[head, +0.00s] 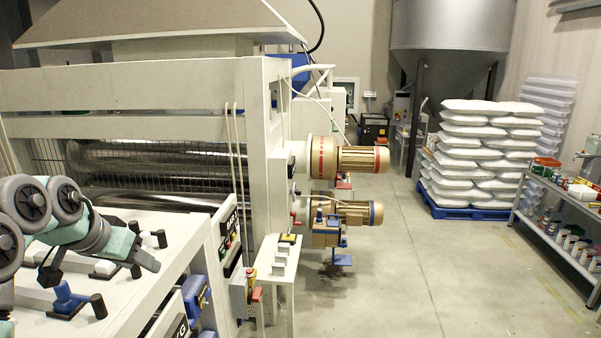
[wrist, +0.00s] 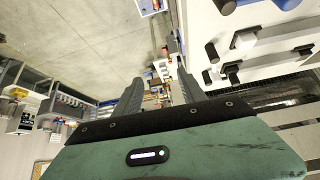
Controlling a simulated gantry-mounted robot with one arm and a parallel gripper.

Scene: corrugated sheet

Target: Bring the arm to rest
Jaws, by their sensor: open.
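My gripper (wrist: 157,82) is open in the wrist view. Its two dark fingers stand apart, and nothing is held between them. The green gripper body with a small lit panel fills the bottom of that view. In the head view, my folded arm, with grey round joints and green links, is at the left edge, over the white machine top. The gripper's fingers are hard to make out there.
A white machine frame (head: 150,88) with shiny rollers (head: 150,160) stands beside my arm. Blue and black fittings (head: 65,298) sit on its top. Stacked white sacks (head: 480,150) and a grey shelf (head: 560,220) stand to the right. The floor (head: 430,275) between is clear.

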